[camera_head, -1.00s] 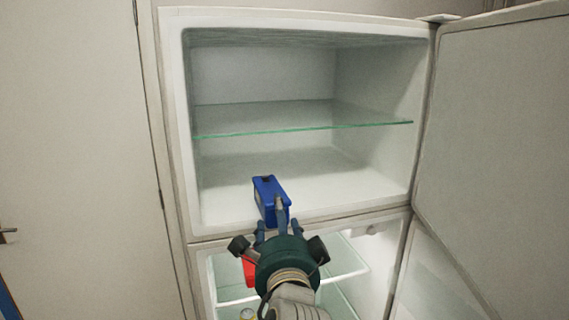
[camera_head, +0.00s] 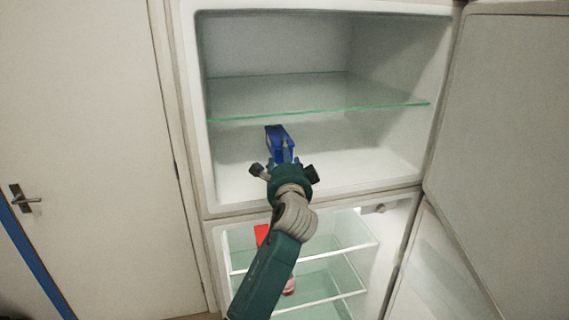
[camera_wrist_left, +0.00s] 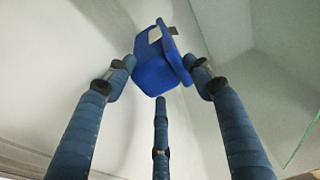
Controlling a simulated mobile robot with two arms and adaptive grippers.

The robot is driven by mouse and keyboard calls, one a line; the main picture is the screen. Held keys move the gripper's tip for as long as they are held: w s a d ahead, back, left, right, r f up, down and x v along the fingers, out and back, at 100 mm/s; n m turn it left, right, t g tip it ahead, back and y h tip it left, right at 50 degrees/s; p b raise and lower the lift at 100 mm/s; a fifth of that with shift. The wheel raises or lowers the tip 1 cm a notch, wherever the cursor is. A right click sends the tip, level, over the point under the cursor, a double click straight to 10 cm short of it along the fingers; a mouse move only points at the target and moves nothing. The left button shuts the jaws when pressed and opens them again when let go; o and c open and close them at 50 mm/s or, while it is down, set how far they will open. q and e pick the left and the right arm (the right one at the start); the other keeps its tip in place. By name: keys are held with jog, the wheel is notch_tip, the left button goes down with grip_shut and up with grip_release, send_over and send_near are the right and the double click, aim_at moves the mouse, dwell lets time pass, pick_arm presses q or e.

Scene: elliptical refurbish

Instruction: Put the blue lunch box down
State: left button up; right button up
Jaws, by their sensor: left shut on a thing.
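The blue lunch box (camera_head: 277,140) is inside the upper compartment (camera_head: 235,190) of the open fridge, below the glass shelf. My left gripper (camera_head: 283,160) is shut on it from the front. In the left wrist view the lunch box (camera_wrist_left: 160,62) sits between the fingertips of my left gripper (camera_wrist_left: 160,85), tilted in the picture. I cannot tell whether its underside touches the compartment floor. My right gripper is not in view.
The glass shelf (camera_head: 320,112) spans the upper compartment above the lunch box. The floor to the right is clear. The open fridge door (camera_head: 500,130) stands at the right. A red thing (camera_head: 262,235) is in the lower compartment.

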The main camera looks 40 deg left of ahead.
pick_arm(q)
jog(key=shift+w+a, duration=0.1)
jog(key=shift+w, duration=0.05)
notch_tip(320, 180, down, 2)
jog(key=shift+f+p, duration=0.2)
jog(key=shift+p, duration=0.5)
jog(key=shift+f, duration=0.7)
jog(key=o, duration=1.3)
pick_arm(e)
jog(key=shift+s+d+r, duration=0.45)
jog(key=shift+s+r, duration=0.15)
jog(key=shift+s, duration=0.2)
